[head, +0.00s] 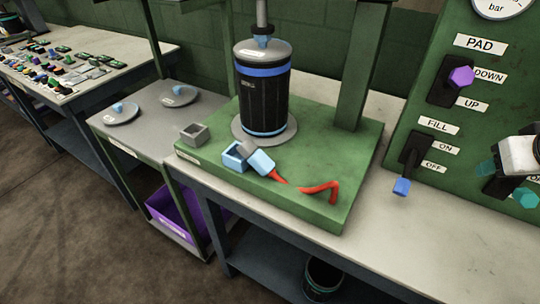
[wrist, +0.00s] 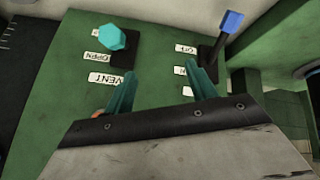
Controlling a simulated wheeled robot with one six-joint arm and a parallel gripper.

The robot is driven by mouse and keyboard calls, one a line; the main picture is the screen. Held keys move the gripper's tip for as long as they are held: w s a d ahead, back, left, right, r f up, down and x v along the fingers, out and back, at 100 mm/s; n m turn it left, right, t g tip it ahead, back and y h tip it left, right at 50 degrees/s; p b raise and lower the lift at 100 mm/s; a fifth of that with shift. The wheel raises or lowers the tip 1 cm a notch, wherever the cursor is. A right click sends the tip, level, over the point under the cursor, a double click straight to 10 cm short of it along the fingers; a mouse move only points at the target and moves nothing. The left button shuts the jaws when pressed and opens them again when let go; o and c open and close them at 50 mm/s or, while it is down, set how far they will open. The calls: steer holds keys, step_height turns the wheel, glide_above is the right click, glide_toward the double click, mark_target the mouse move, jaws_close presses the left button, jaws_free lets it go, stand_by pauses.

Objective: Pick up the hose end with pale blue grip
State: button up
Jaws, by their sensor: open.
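The hose end's pale blue grip (head: 262,162) lies on the green base plate, with a red tip at its lower right. It leans beside or against a small blue open holder (head: 235,156); whether they touch is unclear. A curved red piece (head: 323,188) lies to its right. My gripper (wrist: 163,70) has teal fingers spread apart with nothing between them. It hangs in front of the green control panel (wrist: 65,75), near the VENT and FILL levers. In the head view it is at the right edge, partly cut off, far right of the grip. The hose end is not in the wrist view.
A black cylinder with blue bands (head: 264,100) stands behind the grip on the plate (head: 340,150). A grey open box (head: 194,134) is at left. Panel levers with purple (head: 461,77) and blue (head: 402,187) knobs stick out at right.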

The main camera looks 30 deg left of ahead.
steer(key=w+a+f+n+t+y, duration=0.1)
steer(key=w+a+n+y, duration=0.1)
steer(key=w+a, duration=0.35)
steer(key=n+g+y, duration=0.7)
steer(key=n+y, duration=0.4)
steer(key=y, duration=0.1)
glide_toward(253, 149)
steer(key=x, duration=0.4)
steer(key=shift+s+a+f, duration=0.1)
steer(key=shift+s+f, duration=0.05)
steer(key=shift+f, duration=0.1)
steer(key=x, duration=0.6)
steer(key=shift+w+r, duration=0.2)
steer(key=c, duration=1.2)
